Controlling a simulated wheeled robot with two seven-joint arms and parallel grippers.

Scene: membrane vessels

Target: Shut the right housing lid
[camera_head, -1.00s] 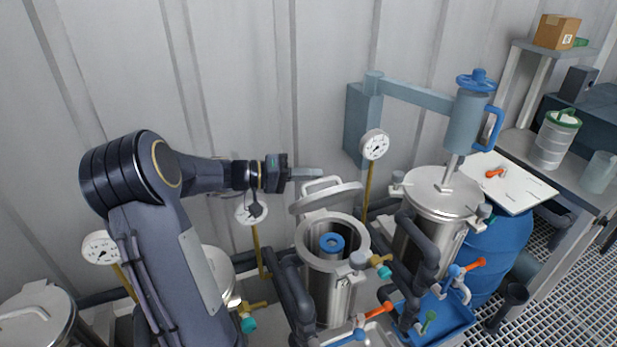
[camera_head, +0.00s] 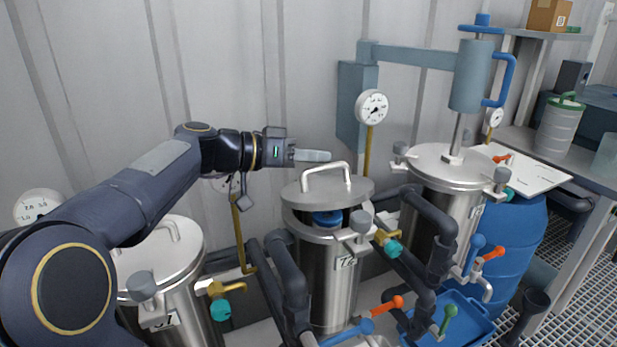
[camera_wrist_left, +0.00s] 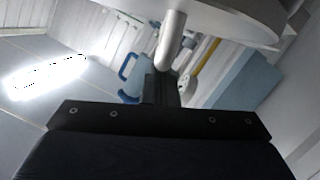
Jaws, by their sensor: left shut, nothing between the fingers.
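The open housing (camera_head: 330,285) is a steel vessel in the middle of the head view. Its round steel lid (camera_head: 300,195) with a bar handle (camera_head: 310,172) hangs just above the rim, slightly tilted. A gap shows at the front, with a blue-topped insert (camera_head: 327,218) inside. My left gripper (camera_head: 313,155) is shut and empty, its fingertips close by the top of the handle; I cannot tell whether they touch it. In the left wrist view the lid (camera_wrist_left: 240,15) and handle (camera_wrist_left: 171,42) are close to the fingers (camera_wrist_left: 160,88). My right gripper is not in view.
A closed vessel (camera_head: 430,165) stands to the right under a blue lifting arm (camera_head: 420,55). Another closed vessel (camera_head: 160,250) is at left. Dark pipes (camera_head: 290,275), a swing clamp (camera_head: 359,222) and a gauge (camera_head: 371,106) surround the middle housing. A blue barrel (camera_head: 515,235) stands farther right.

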